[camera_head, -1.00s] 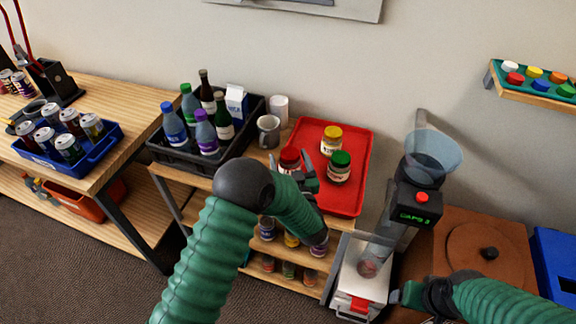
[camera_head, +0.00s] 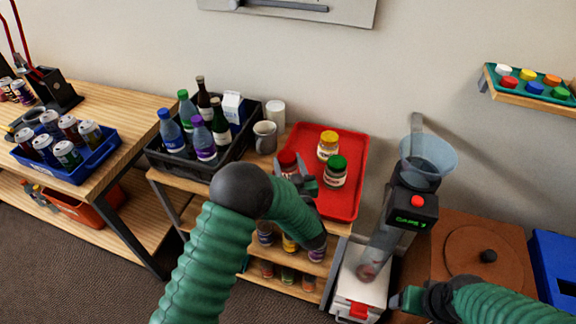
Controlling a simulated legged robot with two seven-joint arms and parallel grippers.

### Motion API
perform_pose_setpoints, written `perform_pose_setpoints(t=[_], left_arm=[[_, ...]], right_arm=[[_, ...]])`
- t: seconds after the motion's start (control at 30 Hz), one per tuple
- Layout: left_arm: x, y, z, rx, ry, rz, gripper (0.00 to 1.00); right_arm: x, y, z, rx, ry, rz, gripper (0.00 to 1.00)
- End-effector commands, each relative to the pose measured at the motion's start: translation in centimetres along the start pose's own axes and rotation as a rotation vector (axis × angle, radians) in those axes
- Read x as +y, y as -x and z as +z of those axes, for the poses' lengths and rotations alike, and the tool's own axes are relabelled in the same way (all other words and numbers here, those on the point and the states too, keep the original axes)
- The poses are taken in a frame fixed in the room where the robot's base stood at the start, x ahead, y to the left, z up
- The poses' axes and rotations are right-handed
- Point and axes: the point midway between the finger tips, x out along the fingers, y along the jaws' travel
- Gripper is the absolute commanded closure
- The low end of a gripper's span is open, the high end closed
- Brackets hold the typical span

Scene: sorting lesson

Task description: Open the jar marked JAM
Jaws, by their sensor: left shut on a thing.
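My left gripper (camera_head: 296,179) is over the near left part of the red tray (camera_head: 348,206), shut on the red-lidded jar (camera_head: 287,159). The gripper and arm hide most of that jar. A yellow-lidded jar (camera_head: 328,146) and a green-lidded jar (camera_head: 335,172) stand upright on the tray, both with lids on. The jar labels are too small to read, so I cannot tell which is marked JAM. My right gripper (camera_head: 405,299) is at the lower right, near a white box; its fingers do not show clearly.
A black crate of bottles (camera_head: 163,161) and a grey mug (camera_head: 265,137) stand left of the tray. A machine with a clear funnel (camera_head: 428,160) and a red button stands to the right. Coloured caps sit on a wall shelf (camera_head: 535,94). Several jars fill the lower shelves.

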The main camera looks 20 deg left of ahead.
Motion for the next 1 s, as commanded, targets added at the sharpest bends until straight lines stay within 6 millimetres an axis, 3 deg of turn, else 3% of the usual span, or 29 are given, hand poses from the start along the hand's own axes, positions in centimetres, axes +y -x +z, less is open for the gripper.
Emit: perform_pose_setpoints(t=[0.17,0.27,0.7,1.0], left_arm=[[0.1,0.0,-2.9,0.006,0.002,0.001,1.0],[-0.8,1.6,-2.9,0.002,-0.002,0.003,1.0],[-7.3,11.8,-4.0,0.003,-0.003,0.003,1.0],[-8.5,13.6,-4.1,0.004,0.001,0.0,1.0]], right_arm=[[0.0,0.5,-0.1,0.0,0.0,0.0,0.27],[0.0,0.5,-0.1,0.0,0.0,0.0,0.27],[0.0,0.7,-0.2,0.0,0.0,0.0,0.27],[0.0,0.7,-0.2,0.0,0.0,0.0,0.27]])
